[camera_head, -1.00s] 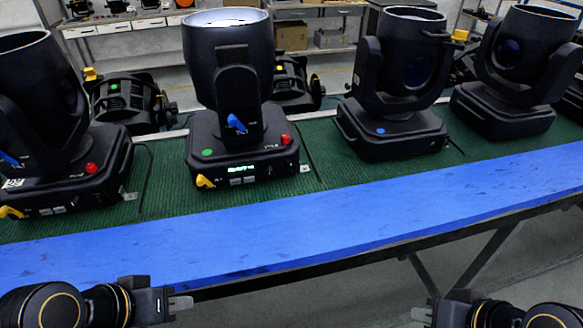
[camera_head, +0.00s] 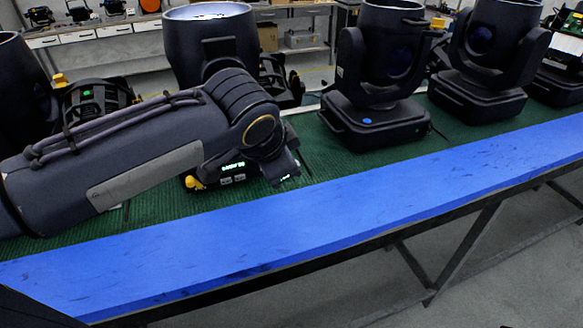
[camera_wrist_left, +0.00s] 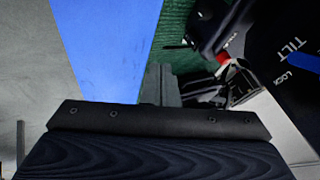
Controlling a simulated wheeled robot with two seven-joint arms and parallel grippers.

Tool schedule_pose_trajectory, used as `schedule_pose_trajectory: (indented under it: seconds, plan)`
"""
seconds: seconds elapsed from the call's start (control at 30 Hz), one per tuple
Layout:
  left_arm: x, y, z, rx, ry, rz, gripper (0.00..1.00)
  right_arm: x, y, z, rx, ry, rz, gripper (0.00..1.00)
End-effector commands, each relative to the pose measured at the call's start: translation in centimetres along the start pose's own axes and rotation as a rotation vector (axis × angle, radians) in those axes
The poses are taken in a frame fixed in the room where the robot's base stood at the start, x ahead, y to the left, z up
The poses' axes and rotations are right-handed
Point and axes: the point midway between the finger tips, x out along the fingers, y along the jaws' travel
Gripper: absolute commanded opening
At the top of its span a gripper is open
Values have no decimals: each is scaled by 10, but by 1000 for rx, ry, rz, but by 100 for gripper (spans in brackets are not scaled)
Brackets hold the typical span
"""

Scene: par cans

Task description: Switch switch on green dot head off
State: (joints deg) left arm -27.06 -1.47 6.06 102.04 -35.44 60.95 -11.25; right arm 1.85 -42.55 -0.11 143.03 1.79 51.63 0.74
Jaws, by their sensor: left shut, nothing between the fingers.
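The green dot head (camera_head: 215,48) is the black moving light with a pale lens, second from the left. My left arm crosses in front of its base and hides the green dot and the red switch in the head view. Its lit green display (camera_head: 233,167) and yellow lever (camera_head: 193,183) show below the arm. In the left wrist view the red switch (camera_wrist_left: 222,58) sits at the edge of the black base. My left gripper (camera_wrist_left: 160,80) is shut and empty, to the left of the red switch and apart from it in the picture. My right gripper is out of view.
A blue lever (camera_wrist_left: 303,62) beside the TILT LOCK lettering is at the right of the wrist view. The blue dot head (camera_head: 378,105) stands to the right on the green mat (camera_head: 350,160). The blue table edge (camera_head: 400,185) in front is clear.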

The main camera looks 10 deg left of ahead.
Motion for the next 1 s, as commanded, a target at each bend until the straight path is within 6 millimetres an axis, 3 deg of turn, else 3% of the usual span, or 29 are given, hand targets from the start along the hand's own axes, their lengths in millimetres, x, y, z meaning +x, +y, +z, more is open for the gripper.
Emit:
schedule_pose_trajectory:
  seconds: [0.17,0.33,0.77,1.0]
  plan:
    - [1,0,1,-3,-1,1,0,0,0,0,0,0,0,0]
    - [14,0,1,-3,-3,2,0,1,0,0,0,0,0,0]
    - [101,1,2,-4,-6,4,0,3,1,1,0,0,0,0]
    - [117,-27,3,-7,-2,2,0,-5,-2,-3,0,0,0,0]
